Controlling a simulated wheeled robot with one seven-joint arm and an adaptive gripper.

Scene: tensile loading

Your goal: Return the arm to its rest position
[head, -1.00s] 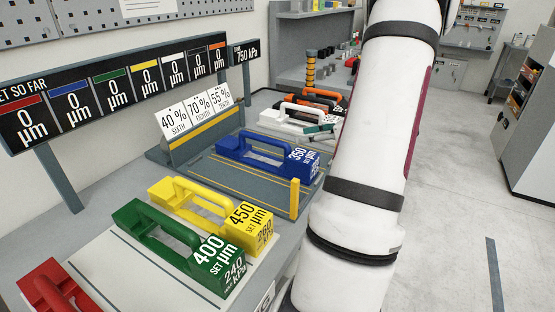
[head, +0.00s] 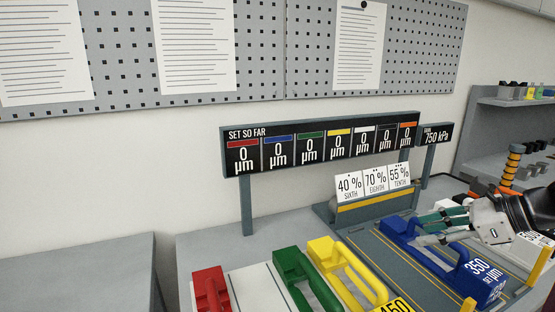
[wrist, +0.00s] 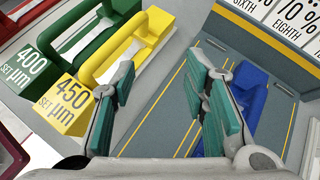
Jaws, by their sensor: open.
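My gripper (head: 422,227) shows at the right of the head view, coming in from the right edge. Its green-padded fingers are spread and hold nothing. In the wrist view my gripper (wrist: 160,75) hangs open above the bench. The blue block marked 350 µm (head: 468,268) stands on the grey bed with yellow lines; the fingers cover part of it in the head view. In the wrist view the right finger hides much of the blue block (wrist: 252,85). Whether finger and block touch I cannot tell. Most of my arm is out of view.
Yellow (head: 325,248), green (head: 292,265) and red (head: 208,285) handled blocks stand left of the bed (head: 378,255). Cards reading 40, 70 and 55 % (head: 375,181) stand behind it. A display board (head: 320,143) rises at the back. The grey table at left (head: 75,270) is clear.

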